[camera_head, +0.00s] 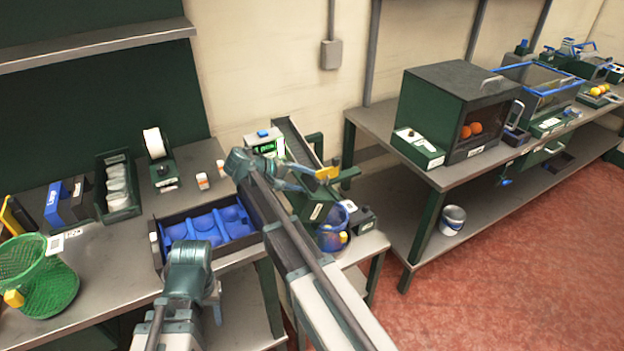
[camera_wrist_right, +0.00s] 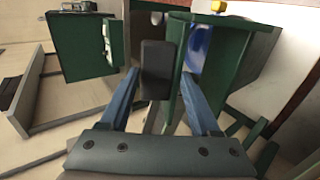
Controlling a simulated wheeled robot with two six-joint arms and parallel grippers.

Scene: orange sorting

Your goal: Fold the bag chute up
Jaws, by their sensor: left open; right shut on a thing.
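The bag chute (camera_head: 317,212), a dark green sheet-metal part, stands at the right end of the near bench. Its green plates (camera_wrist_right: 232,60) fill the upper middle of the right wrist view. A blue bag (camera_head: 331,238) with a yellow tag hangs by it. My right gripper (camera_head: 308,178) is above the chute, shut on a small handle, which looks like a dark block (camera_wrist_right: 157,68) in the wrist view. A yellow piece (camera_head: 328,173) shows at its fingertips. My left gripper (camera_head: 188,256) is open at the blue tray's front edge, apart from the chute; its fingertips are hard to see.
A green basket (camera_head: 45,285), a bin of cups (camera_head: 117,190) and a small device (camera_head: 163,172) stand farther left. A green box with oranges (camera_head: 450,115) is on the right bench. The red floor is clear.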

